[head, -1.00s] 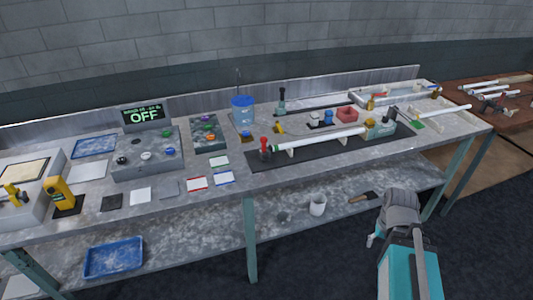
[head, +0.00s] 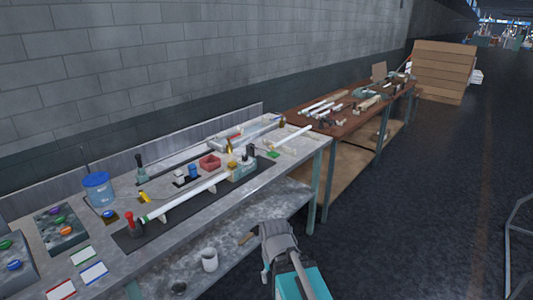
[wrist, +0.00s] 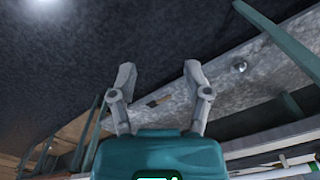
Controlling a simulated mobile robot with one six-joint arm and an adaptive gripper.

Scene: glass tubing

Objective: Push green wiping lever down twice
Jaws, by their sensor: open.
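A dark green upright lever (head: 141,164) stands at the near end of a long rail near the back of the grey workbench. It looks like the green wiping lever, though it is small here. A red-handled lever (head: 129,222) stands in front of it, beside a long white glass tube (head: 188,196) on a black strip. My gripper (wrist: 160,73) is open and empty in the wrist view, with its two fingers spread. It is in front of the bench, well apart from the green lever. The wrist view shows the lower shelf beyond the fingers, not the lever.
A blue tub (head: 97,190) and a button box (head: 60,229) stand left of the levers. A red tray (head: 210,162) lies behind the tube. A brown table (head: 337,108) adjoins at right. The floor at right is largely open.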

